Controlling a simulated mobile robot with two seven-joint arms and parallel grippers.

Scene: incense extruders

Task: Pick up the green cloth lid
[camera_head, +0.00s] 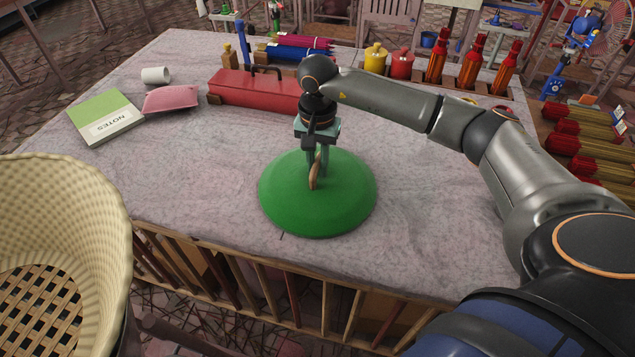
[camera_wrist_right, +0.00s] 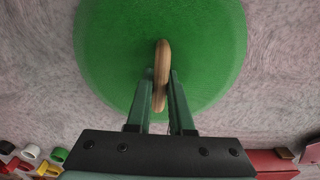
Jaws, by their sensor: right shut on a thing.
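The green cloth lid (camera_head: 345,207) is a round, shallow dome with a brown loop handle (camera_head: 314,178) on top. It rests on the table, or only just above it; I cannot tell which. My right gripper (camera_head: 316,172) points down over the lid and is shut on its handle. In the right wrist view the lid (camera_wrist_right: 110,45) fills the upper middle, and the wooden handle (camera_wrist_right: 162,75) stands between the two fingers of the gripper (camera_wrist_right: 161,85). My left gripper is not in view.
A red case (camera_head: 255,90) lies behind the lid. A green notes book (camera_head: 106,117), a pink pouch (camera_head: 171,98) and a white cup (camera_head: 155,75) are at the left. Red bottles (camera_head: 472,59) stand at the back right. A wicker basket (camera_head: 100,220) stands at the front left. Table around the lid is clear.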

